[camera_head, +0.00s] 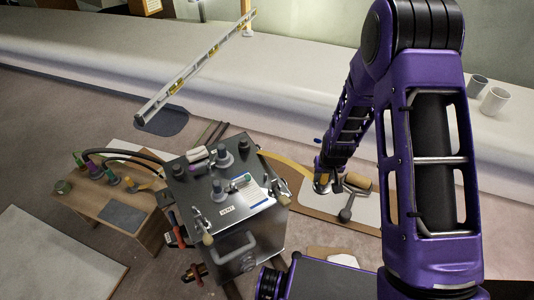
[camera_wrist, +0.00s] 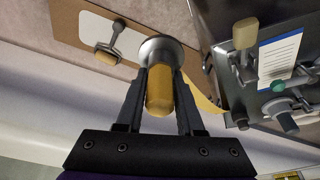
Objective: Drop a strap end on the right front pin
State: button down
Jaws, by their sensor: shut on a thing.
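My gripper (camera_wrist: 160,95) is shut on a tan cylindrical grip (camera_wrist: 160,92) with a grey round end, apparently a strap end. In the head view my gripper (camera_head: 323,184) is right of the metal box (camera_head: 246,246), apart from it. A yellow strap (camera_head: 285,161) runs from the box's far right corner toward my gripper; part of it shows behind the grip in the wrist view (camera_wrist: 204,103). Several grey fittings stand on the box lid, one near its middle (camera_head: 218,190). I cannot tell which is the right front pin.
A white pad on a brown board (camera_head: 312,201) lies under my gripper, with a grey tool with a tan handle (camera_head: 349,196) on it. A wooden stand (camera_head: 130,218) with cables is left of the box. A level (camera_head: 195,68) and two cups (camera_head: 493,101) are farther back.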

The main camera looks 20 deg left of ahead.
jog(key=w+a+r+n+y+b, duration=0.1)
jog(key=w+a+n, duration=0.1)
jog(key=a, duration=0.8)
jog(key=w+a+r+n, duration=0.1)
jog(key=a+n, duration=0.1)
jog(key=a, duration=0.8)
jog(key=shift+g, duration=0.3)
jog(key=shift+f+b, duration=1.35)
jog(key=shift+f, duration=1.35)
jog(key=shift+d+f+b, duration=0.1)
jog(key=shift+b, duration=0.35)
jog(key=shift+f, duration=0.3)
jog(key=shift+f, duration=0.35)
jog(key=shift+f, duration=0.35)
jog(key=shift+f, duration=0.3)
